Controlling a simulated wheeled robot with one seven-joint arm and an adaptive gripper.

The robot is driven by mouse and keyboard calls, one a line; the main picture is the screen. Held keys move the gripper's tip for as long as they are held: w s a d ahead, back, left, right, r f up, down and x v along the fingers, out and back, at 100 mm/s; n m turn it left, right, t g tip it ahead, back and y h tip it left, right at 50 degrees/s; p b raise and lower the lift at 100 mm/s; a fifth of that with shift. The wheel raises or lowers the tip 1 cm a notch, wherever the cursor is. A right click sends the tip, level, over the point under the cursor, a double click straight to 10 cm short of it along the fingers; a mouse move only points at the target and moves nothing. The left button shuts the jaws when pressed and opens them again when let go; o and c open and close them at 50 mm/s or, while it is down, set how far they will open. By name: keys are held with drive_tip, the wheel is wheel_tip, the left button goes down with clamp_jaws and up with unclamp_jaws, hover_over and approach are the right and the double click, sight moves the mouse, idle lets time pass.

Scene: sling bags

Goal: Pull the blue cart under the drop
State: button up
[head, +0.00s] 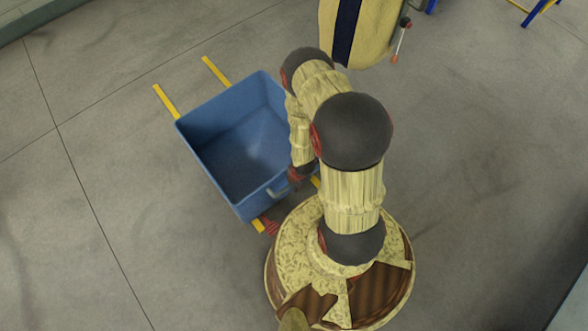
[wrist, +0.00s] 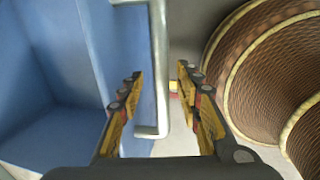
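The blue cart (head: 221,119) is an open, empty box in the head view, left of my arm. A grey metal handle (head: 279,191) sticks out from its near side, low in the head view. The handle shows as an upright bar in the wrist view (wrist: 160,40), with the cart's blue wall (wrist: 60,50) to its left. My gripper (wrist: 160,72) is open, one finger on each side of the bar, with gaps on both sides. In the head view my arm partly hides the gripper. A pale yellow bag with a dark stripe (head: 372,32) is at the top, partly cut off.
Yellow rails (head: 166,102) run along the floor beneath the cart. A small red piece (head: 271,227) sits by the near rail end. My own round base stands close to the cart's near side. Blue and yellow legs (head: 540,12) are at upper right. Grey floor is clear left and right.

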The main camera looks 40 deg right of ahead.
drive_tip(key=shift+r, duration=0.1)
wheel_tip(320, 180, up, 12)
drive_tip(key=s, duration=0.2)
drive_tip(key=shift+f, duration=0.2)
drive_tip(key=shift+s, duration=0.1)
idle(0.6)
